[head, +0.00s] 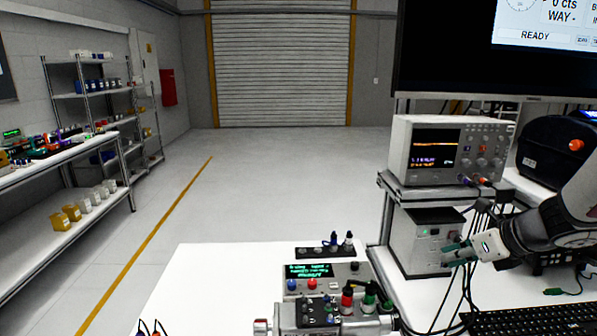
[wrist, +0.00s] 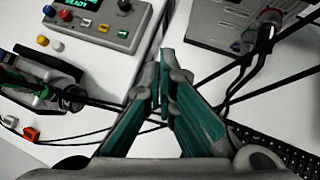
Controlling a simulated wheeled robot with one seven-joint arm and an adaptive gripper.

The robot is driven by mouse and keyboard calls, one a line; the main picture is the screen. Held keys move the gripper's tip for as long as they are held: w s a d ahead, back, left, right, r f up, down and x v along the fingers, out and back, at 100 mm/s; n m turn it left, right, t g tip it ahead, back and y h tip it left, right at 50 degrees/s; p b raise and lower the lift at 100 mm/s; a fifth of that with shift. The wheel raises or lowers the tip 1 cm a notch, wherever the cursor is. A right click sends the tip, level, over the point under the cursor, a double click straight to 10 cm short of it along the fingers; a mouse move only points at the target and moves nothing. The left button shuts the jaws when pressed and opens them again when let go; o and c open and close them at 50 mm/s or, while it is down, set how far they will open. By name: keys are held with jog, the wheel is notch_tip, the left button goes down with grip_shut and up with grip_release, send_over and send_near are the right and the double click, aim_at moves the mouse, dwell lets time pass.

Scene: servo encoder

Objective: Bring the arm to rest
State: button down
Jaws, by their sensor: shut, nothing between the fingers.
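My gripper (head: 447,256) is at the right of the head view, in front of a grey power unit (head: 406,240) under the oscilloscope. In the wrist view my gripper (wrist: 163,92) has its green-padded fingers together, with nothing between them. It hangs over the white table (wrist: 185,115), and black cables run past and behind the fingers. My arm comes in from the right edge of the head view.
A control box with a green display (head: 312,271) stands left of my gripper. A monitor (head: 470,60) hangs above.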

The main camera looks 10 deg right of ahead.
jog(key=s+a+r+n+g, duration=0.2)
jog(key=s+a+r+n, duration=0.25)
jog(key=a+n, duration=0.45)
jog(key=s+a+r+n+g, duration=0.1)
jog(key=s+a+r+n, duration=0.2)
jog(key=s+a+n, duration=0.45)
jog(key=s+a+r+n+h, duration=0.1)
jog(key=s+a+n+h, duration=0.2)
jog(key=s+n, duration=0.9)
jog(key=shift+s+r+n+g, duration=0.15)
jog(key=shift+r+n+g, duration=0.2)
jog(key=shift+n, duration=1.9)
